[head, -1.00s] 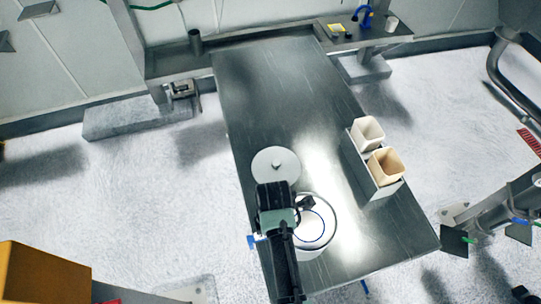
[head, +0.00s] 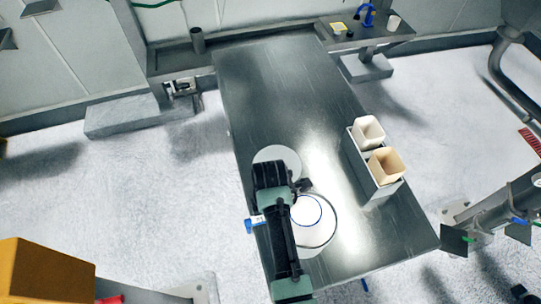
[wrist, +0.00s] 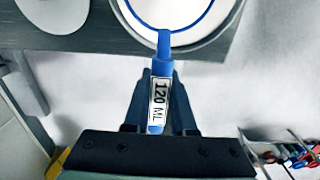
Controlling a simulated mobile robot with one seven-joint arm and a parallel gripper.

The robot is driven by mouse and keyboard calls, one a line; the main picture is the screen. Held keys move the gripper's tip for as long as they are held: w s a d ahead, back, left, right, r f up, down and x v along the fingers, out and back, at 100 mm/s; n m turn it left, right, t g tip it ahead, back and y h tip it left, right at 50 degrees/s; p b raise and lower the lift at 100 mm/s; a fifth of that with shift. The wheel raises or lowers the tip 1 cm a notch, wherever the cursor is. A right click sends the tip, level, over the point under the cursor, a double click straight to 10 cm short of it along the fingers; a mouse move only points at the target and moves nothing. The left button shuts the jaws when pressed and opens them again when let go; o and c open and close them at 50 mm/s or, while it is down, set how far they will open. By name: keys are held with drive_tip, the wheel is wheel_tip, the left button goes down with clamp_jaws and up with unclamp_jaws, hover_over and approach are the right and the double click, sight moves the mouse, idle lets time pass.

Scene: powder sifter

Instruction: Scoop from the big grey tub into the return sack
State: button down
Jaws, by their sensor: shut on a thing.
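My gripper (head: 276,203) is shut on the blue handle of a scoop (head: 253,222). In the wrist view the handle (wrist: 158,100), with a "120 ML" label, stands between the fingertips (wrist: 160,82). The scoop's round blue rim, white inside, shows over the mouth of the big tub (head: 330,236). The tub's grey rim also shows at the top of the wrist view (wrist: 228,25), with white inside. I cannot tell whether the scoop holds powder or how deep it sits. I cannot make out the return sack for certain.
A pale round lid (head: 279,153) lies on the metal table (head: 285,90) behind the tub, partly hidden by my gripper. The table's far half is clear.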

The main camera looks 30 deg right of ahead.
drive_tip(key=shift+r, duration=2.05)
drive_tip(key=t, duration=0.2)
drive_tip(key=s+t+h+b, duration=0.1)
drive_tip(key=s+f+t+b, duration=0.1)
drive_tip(key=t, duration=0.1)
drive_tip(key=shift+s+a+t, duration=0.25)
drive_tip(key=shift+a+t, duration=0.05)
drive_tip(key=shift+a, duration=0.05)
drive_tip(key=shift+r+b, duration=0.15)
drive_tip(key=shift+b, duration=0.15)
drive_tip(key=shift+r+p, duration=0.15)
drive_tip(key=shift+p, duration=0.35)
